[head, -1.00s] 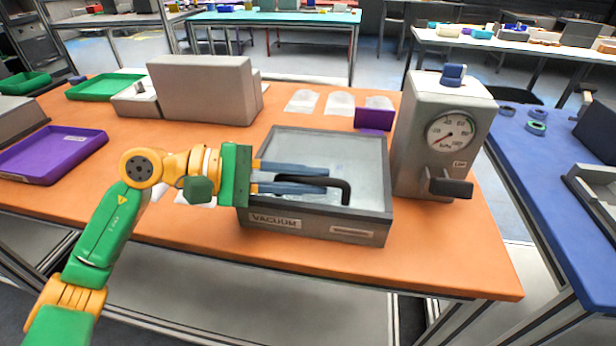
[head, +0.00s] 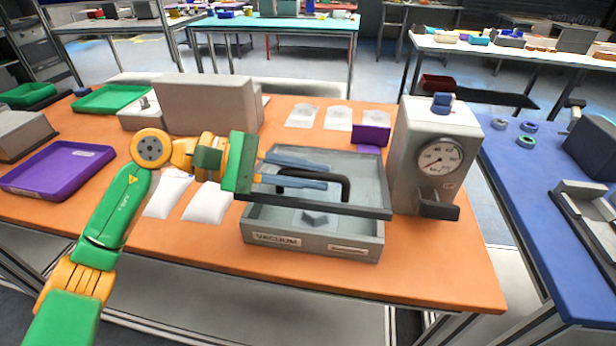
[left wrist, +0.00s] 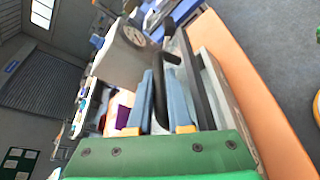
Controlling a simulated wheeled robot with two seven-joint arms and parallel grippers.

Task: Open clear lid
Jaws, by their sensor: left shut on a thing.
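The grey vacuum box (head: 318,232) stands on the orange table with a "VACUUM" label on its front. Its clear lid (head: 310,207), framed in dark grey, is tilted with its front edge raised above the box's front wall. A grey piece (head: 320,219) shows inside the box through the front gap. My left gripper (head: 329,178) reaches in from the left, its blue fingers shut on the lid's black handle (head: 347,190). The handle also shows between the fingers in the left wrist view (left wrist: 164,48). My right gripper is not in view.
A gauge unit (head: 433,150) with a dark lever (head: 438,211) stands close to the box's right. White pouches (head: 208,202) lie left of the box under my arm. A purple tray (head: 57,170) is at the left, a large grey block (head: 205,105) behind.

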